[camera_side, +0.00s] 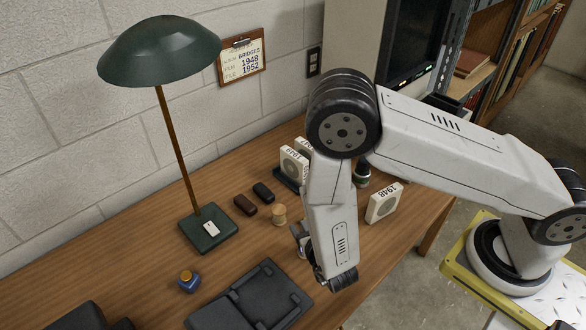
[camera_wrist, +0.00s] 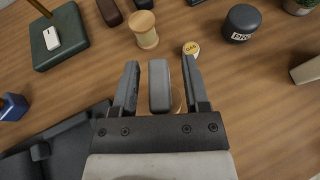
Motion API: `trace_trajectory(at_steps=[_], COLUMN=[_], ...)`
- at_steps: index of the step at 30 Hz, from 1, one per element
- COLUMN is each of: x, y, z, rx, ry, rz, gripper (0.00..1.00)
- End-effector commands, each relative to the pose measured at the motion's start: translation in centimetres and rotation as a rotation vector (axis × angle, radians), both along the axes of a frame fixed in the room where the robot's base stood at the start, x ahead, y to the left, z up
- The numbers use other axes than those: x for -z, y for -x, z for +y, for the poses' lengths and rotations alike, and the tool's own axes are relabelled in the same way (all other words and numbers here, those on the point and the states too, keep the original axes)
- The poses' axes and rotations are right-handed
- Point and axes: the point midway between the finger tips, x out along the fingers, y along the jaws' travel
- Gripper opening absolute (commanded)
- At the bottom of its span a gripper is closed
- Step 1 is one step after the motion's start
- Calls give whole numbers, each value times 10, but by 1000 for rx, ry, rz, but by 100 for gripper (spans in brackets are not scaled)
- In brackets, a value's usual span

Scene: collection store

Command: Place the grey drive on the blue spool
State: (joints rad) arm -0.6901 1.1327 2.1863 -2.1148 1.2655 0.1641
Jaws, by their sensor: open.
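The grey drive (camera_wrist: 159,86) shows in the wrist view between the two fingers of my gripper (camera_wrist: 160,82). The fingers are open, with a gap at each side of the drive. A tan rounded edge (camera_wrist: 177,100) shows just under the drive; it looks like the end of a spool, but its body is hidden and I cannot tell its colour. In the side view my gripper (camera_side: 302,240) is low over the table beside the black case, and the drive is hidden there. No blue spool shows clearly.
A tan spool (camera_wrist: 146,30) stands ahead, near dark blocks (camera_side: 245,205). A black case (camera_side: 250,298), small blue object (camera_side: 188,282) and green lamp base (camera_side: 208,232) are left. White boxes (camera_side: 384,203) stand farther right.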

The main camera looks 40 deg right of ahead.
Motion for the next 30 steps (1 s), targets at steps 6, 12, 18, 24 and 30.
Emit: trace_trajectory(at_steps=[6, 12, 18, 24, 30], x=[-2, -7, -15, -23, -29], y=[0, 9, 26, 45, 58], z=[0, 5, 12, 19, 25], rx=[0, -2, -4, -4, -2], ry=[-1, 0, -1, 0, 0], rz=[0, 0, 0, 1, 0], gripper=[58, 58, 58, 58, 58])
